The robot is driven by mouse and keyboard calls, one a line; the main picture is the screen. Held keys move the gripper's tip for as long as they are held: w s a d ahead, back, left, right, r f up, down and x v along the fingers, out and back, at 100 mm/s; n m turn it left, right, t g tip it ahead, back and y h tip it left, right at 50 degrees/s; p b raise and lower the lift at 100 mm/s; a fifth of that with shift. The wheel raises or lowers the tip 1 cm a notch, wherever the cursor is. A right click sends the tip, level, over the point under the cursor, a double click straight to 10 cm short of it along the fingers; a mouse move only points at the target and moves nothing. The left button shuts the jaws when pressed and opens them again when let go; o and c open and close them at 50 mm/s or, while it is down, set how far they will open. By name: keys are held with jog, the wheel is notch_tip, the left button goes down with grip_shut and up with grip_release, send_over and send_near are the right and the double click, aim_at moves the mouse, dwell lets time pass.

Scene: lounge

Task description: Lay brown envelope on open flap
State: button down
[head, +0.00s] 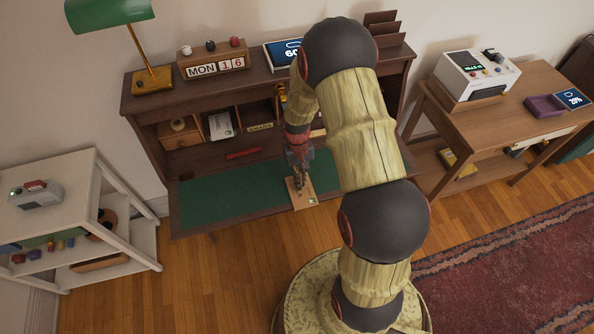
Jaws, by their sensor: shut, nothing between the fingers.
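The brown envelope (307,198) is a small tan rectangle lying on the open flap (225,207) of the dark wooden desk, near the flap's front edge. The flap is lowered flat and has a green writing surface. My gripper (299,186) points down over the envelope and hides part of it. Its fingers are shut with nothing between them. I cannot tell whether the fingertips touch the envelope. My arm hides the right part of the flap.
A green lamp (110,14) and a calendar (214,66) stand on top. The flap's left part is clear.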

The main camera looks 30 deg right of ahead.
aim_at(304, 197)
jog(key=s, duration=0.2)
jog(key=s+a+f+b, duration=0.1)
jog(key=s, duration=0.1)
jog(key=shift+a, duration=0.1)
jog(key=shift+f, duration=0.3)
jog(key=w, duration=0.2)
jog(key=w+d, duration=0.1)
jog(key=w, duration=0.3)
jog(key=shift+d+f, duration=0.1)
jog(key=shift+d, duration=0.3)
jog(key=shift+w+r+p, duration=0.15)
jog(key=shift+r+p, duration=0.55)
jog(key=shift+r, duration=0.1)
notch_tip(304, 197, up, 11)
jog(key=w, duration=0.2)
jog(key=shift+d, duration=0.3)
